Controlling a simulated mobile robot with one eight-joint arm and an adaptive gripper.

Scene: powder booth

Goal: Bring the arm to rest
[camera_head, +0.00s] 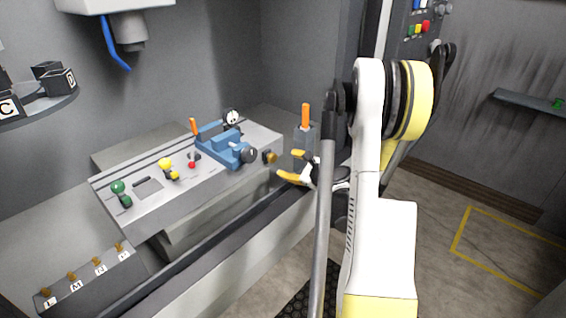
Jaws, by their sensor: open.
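My arm is white and yellow and rises through the right half of the head view. My gripper (292,166) has yellow-tipped fingers that are spread apart, with nothing between them. It points left, beside the right end of the grey slotted bench (152,208). A grey post with an orange handle (305,116) stands just behind the gripper. I cannot tell whether they touch. My arm's links hide part of the gripper's base.
The bench carries a blue vise (224,148), a dial (231,117) and green, yellow and red knobs. A grey rail (215,262) runs along its front. A lettered rack (85,277) is lower left, a round shelf (42,104) upper left. Floor at right is clear.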

